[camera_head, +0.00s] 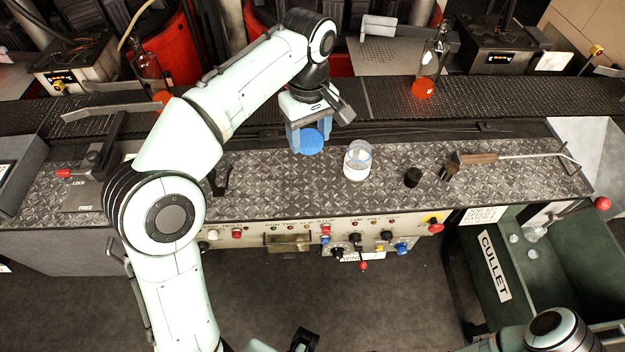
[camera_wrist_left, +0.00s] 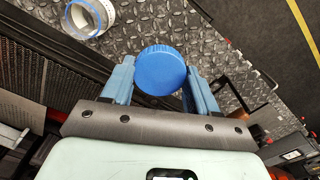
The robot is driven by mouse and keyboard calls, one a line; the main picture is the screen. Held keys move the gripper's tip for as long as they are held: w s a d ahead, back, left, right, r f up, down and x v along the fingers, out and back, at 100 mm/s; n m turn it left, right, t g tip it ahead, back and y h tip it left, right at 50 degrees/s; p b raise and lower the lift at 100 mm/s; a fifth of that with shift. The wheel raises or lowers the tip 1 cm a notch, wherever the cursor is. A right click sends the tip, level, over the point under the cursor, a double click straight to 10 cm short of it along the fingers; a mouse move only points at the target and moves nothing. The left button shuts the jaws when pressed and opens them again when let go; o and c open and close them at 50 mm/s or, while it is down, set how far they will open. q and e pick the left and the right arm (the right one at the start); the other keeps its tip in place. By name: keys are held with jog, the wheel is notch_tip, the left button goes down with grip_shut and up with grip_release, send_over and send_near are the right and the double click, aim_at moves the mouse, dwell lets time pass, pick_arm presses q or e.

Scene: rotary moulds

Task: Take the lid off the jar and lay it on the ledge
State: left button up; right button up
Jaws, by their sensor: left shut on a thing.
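The jar (camera_head: 357,161) stands upright and open on the diamond-plate ledge (camera_head: 255,180). It is clear, with a bluish rim and a white band low down. It also shows at the top left of the left wrist view (camera_wrist_left: 90,17). My left gripper (camera_head: 309,144) points down, left of the jar and apart from it. It is shut on the round blue lid (camera_head: 312,141), which sits between its two light-blue fingers in the left wrist view (camera_wrist_left: 160,70). I cannot tell whether the lid touches the plate.
The plate left of the lid is mostly clear.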

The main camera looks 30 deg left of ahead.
aim_at(309, 139)
pick_arm(q)
notch_tip(309, 139, down, 12)
jog(key=shift+s+r+b, duration=0.1)
jog(key=shift+s+b, duration=0.05)
jog(key=shift+b, duration=1.1)
jog(key=shift+f+b, duration=0.4)
jog(key=shift+f, duration=1.9)
pick_arm(e)
jog(key=shift+s+f, duration=0.25)
jog(key=shift+f, duration=0.4)
jog(key=shift+s+f, duration=0.3)
jog(key=shift+f, duration=0.4)
jog(key=shift+s+f, duration=0.25)
jog(key=shift+f, duration=0.4)
pick_arm(q)
jog(key=shift+f, duration=0.1)
pick_arm(e)
jog(key=shift+f, duration=0.1)
pick_arm(q)
jog(key=o, duration=1.1)
jog(key=shift+o, duration=0.2)
notch_tip(309, 139, up, 12)
jog(key=p, duration=0.2)
jog(key=shift+p, duration=0.3)
pick_arm(e)
jog(key=r, duration=0.1)
jog(key=w+r, duration=0.1)
jog(key=shift+r, duration=0.4)
jog(key=shift+s, duration=0.1)
